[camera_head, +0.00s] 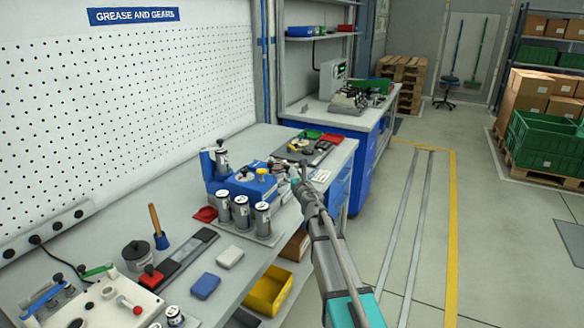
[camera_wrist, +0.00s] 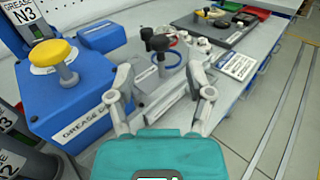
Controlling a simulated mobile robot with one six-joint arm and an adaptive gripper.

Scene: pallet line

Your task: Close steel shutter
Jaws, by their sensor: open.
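A grey metal fixture (camera_wrist: 172,108) with black knobs (camera_wrist: 157,44) stands on the bench beside a blue grease box (camera_wrist: 70,95) with a yellow button. I take a plate on this fixture to be the steel shutter, but its exact edges and position are unclear. My gripper (camera_wrist: 161,64) is open, its fingers apart on either side of the fixture, with nothing clearly held. Contact cannot be told. In the head view my gripper (camera_head: 296,172) is just right of the blue grease box (camera_head: 240,187), and the arm hides part of the fixture.
Grease cans (camera_head: 242,212) stand on the bench (camera_head: 236,268) left of my arm. A dark tray (camera_head: 318,150) with parts lies behind my gripper. A white label card (camera_wrist: 238,66) lies right of the fixture.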

